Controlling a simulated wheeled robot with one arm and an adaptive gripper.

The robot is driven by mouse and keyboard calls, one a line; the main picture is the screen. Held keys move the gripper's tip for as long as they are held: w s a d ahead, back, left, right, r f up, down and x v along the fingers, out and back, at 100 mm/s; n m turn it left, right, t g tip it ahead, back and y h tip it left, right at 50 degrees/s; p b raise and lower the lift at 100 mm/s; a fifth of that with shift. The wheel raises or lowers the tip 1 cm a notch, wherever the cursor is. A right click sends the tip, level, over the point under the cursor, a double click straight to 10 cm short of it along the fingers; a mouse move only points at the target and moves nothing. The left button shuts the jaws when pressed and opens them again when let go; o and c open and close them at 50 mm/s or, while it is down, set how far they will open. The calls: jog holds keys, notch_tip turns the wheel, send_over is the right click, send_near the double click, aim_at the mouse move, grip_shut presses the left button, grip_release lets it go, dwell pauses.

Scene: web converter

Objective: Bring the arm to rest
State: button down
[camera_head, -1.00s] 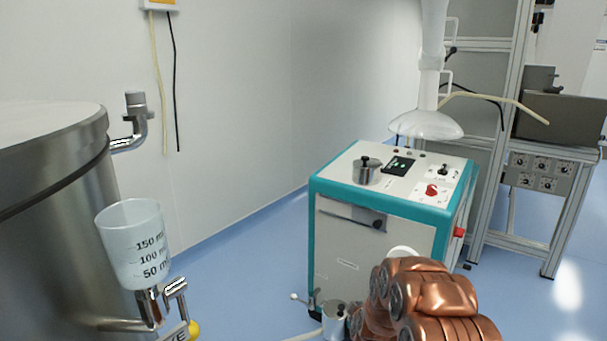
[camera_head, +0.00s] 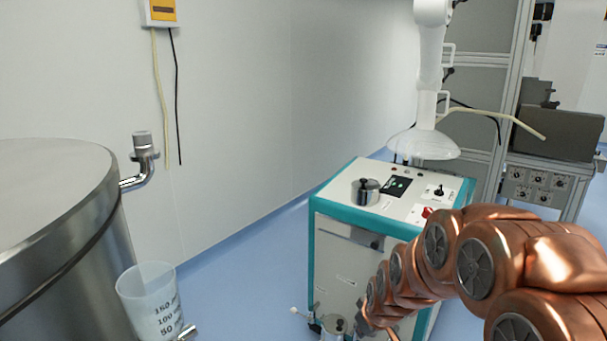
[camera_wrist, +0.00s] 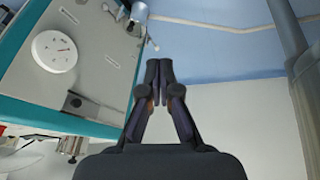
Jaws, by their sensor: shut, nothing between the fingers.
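My gripper (camera_wrist: 159,72) shows in the wrist view with its two dark fingers together and nothing between them. It hangs in free space, with the blue floor and pale wall behind it. To its left in that view is the front of the white and teal machine (camera_wrist: 98,45), apart from the fingers. In the head view my copper-coloured arm reaches in from the lower right, in front of the machine (camera_head: 345,262). The gripper itself cannot be made out in the head view.
A large steel tank (camera_head: 60,200) stands at the left, with a graduated beaker (camera_head: 150,296) beside it. A grey frame rack (camera_head: 500,110) stands behind. Blue floor (camera_head: 240,260) lies open between tank and machine.

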jog(key=s+d+r+m+g+p, duration=0.1)
jog(key=s+r, duration=0.5)
jog(key=s, duration=0.6)
jog(key=s+d+r+m+g+p, duration=0.1)
jog(key=s+r+m+g+p, duration=0.2)
jog(key=s+r, duration=0.3)
jog(key=s+d+r+m+g+h+p, duration=0.1)
jog(key=s+r+p, duration=0.3)
jog(key=s, duration=1.3)
notch_tip(320, 180, up, 2)
jog(key=shift+s+d+r+m+g, duration=0.1)
jog(key=shift+s+d+m+g, duration=0.4)
jog(key=shift+g, duration=0.4)
jog(key=shift+w, duration=0.15)
